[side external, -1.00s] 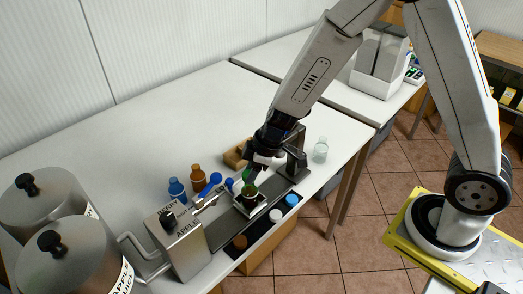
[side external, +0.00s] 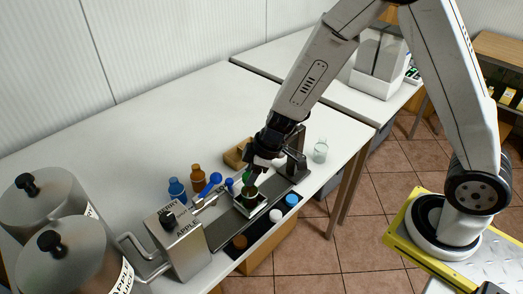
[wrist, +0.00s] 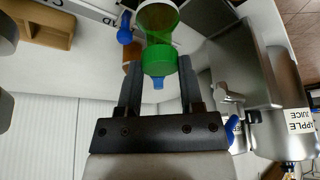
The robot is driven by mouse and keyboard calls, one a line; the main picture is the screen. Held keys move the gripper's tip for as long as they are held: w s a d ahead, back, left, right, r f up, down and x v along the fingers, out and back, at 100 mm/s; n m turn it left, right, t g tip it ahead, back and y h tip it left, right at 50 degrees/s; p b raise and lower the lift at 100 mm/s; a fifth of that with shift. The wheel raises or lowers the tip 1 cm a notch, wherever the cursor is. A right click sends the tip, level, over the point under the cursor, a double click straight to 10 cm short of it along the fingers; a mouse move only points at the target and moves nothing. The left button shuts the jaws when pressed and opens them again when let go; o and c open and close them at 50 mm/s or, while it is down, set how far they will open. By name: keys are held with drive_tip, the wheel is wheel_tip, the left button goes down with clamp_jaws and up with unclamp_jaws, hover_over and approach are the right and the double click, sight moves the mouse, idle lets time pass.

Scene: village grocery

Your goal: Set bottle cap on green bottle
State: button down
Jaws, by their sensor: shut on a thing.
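The green bottle (side external: 249,195) stands on a small white square holder (side external: 248,212) on the dark rail. In the wrist view it shows as a translucent greenish bottle (wrist: 158,18). The green bottle cap (wrist: 158,60) is between my fingertips, lined up against the end of the bottle. A small blue tip shows on the cap's near side. I cannot tell whether the cap is fully seated. My gripper (wrist: 161,68) is shut on the cap; in the side view it (side external: 255,172) points down over the bottle and hides the bottle's top.
A juice dispenser (side external: 181,244) with metal tanks stands at the left. A blue bottle (side external: 177,190) and a brown bottle (side external: 198,178) are behind the rail. A clear bottle (side external: 320,151) stands at right. White (side external: 275,215), blue (side external: 291,200) and brown (side external: 239,242) caps lie on the front mat.

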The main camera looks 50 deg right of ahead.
drive_tip(key=shift+f, duration=0.7)
idle(1.5)
unclamp_jaws()
idle(0.4)
drive_tip(key=shift+r, duration=3.5)
drive_tip(key=s+d+r+m+h, duration=0.2)
drive_tip(key=s+d+m+h, duration=0.1)
drive_tip(key=s+d+m, duration=0.6)
drive_tip(key=s, duration=0.3)
drive_tip(key=shift+s+d+r+g, duration=0.2)
drive_tip(key=shift+d+r+g, duration=0.05)
drive_tip(key=shift+r+g, duration=0.1)
